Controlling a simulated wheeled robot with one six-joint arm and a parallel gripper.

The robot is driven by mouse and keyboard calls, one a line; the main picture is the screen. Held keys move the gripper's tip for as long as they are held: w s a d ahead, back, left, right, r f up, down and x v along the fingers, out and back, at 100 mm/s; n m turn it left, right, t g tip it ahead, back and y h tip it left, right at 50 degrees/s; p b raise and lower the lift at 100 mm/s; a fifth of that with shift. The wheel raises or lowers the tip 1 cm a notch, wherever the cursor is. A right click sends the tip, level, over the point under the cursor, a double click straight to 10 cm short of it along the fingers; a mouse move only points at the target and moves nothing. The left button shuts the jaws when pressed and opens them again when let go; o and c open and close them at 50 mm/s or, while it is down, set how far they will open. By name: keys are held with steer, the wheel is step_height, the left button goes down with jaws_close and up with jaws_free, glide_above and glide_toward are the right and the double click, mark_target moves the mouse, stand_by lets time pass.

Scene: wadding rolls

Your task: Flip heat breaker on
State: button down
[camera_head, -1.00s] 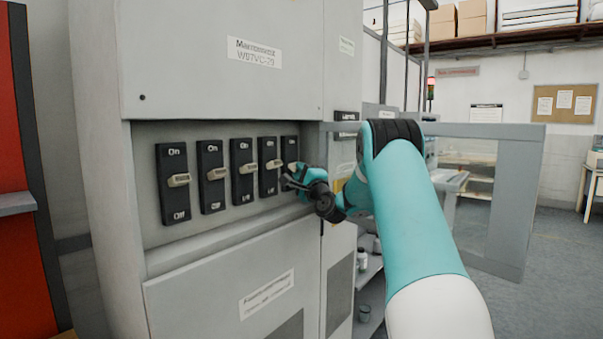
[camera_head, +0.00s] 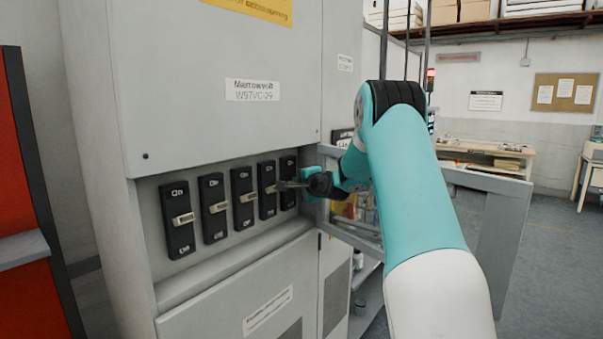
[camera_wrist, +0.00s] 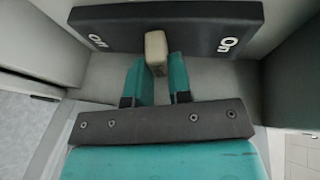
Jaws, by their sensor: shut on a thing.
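A row of several black breakers is set in a recess of the grey cabinet (camera_head: 165,95). The rightmost breaker (camera_head: 288,165) is partly behind my gripper (camera_head: 283,185). In the wrist view a black breaker plate (camera_wrist: 115,28) shows lettering at both ends, and its pale lever (camera_wrist: 156,48) stands out near the middle. My gripper's teal fingers (camera_wrist: 160,85) are shut on this lever, one on each side. I cannot read any label naming the heat breaker.
The other breakers, such as the leftmost (camera_head: 176,240), stand close to the left of my gripper. An open grey framed door (camera_head: 497,220) juts out at the right behind my arm. A red cabinet (camera_head: 30,285) is at the far left.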

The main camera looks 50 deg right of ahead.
steer(key=shift+w+a+r+n+g+p, duration=0.15)
steer(key=shift+r+n+g+p, duration=0.3)
steer(key=shift+g+p, duration=0.7)
steer(key=c, duration=1.3)
jaws_free()
steer(key=b+v, duration=0.2)
steer(key=v, duration=0.3)
steer(key=b+v, duration=0.2)
steer(key=v, duration=0.4)
steer(key=b+v, duration=0.1)
steer(key=v, duration=0.5)
steer(key=shift+s+d+r+b, duration=0.1)
steer(key=shift+s+d+b, duration=0.15)
steer(key=shift+b, duration=0.15)
